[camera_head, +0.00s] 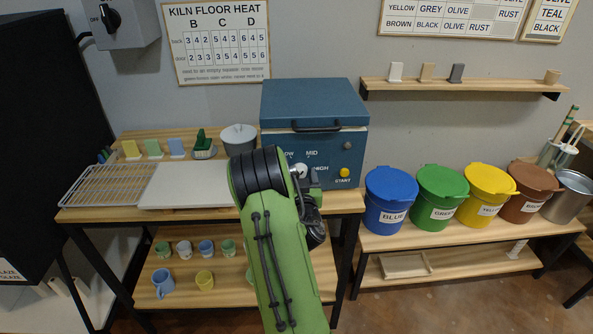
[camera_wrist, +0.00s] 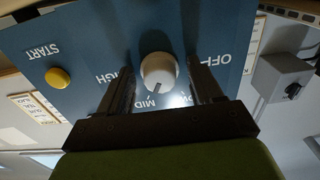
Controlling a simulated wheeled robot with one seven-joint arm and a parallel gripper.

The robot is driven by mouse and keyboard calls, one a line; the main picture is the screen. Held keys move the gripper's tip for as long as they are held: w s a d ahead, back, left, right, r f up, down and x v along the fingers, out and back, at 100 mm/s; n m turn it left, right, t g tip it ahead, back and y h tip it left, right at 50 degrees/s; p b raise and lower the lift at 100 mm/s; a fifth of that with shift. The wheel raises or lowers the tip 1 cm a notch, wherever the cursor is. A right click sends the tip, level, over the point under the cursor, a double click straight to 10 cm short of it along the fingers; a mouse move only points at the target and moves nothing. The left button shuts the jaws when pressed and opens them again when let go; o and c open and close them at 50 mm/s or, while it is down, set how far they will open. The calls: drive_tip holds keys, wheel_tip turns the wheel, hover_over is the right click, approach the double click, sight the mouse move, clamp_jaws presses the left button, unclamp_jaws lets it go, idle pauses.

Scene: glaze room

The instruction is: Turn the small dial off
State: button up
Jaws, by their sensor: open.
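A small white dial (camera_wrist: 158,70) sits on the front panel of the blue kiln box (camera_head: 314,105). In the wrist view, which is upside down, OFF, LOW, MID and HIGH are lettered around the dial. The dial's dark mark points at or close to MID. My gripper (camera_wrist: 161,66) is open, with one finger on each side of the dial; I cannot tell whether either finger touches it. In the head view my green arm and dark gripper (camera_head: 307,178) cover part of the panel.
A yellow START button (camera_wrist: 58,78) is beside the dial. A grey wall box (camera_head: 124,22) carries a black knob (camera_head: 113,18) and an OFF label. Lidded buckets, the nearest blue (camera_head: 389,200), stand on the right.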

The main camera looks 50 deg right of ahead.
drive_tip(key=shift+s+a, duration=0.1)
drive_tip(key=shift+c, duration=0.6)
drive_tip(key=c, duration=0.8)
drive_tip(key=shift+o, duration=0.2)
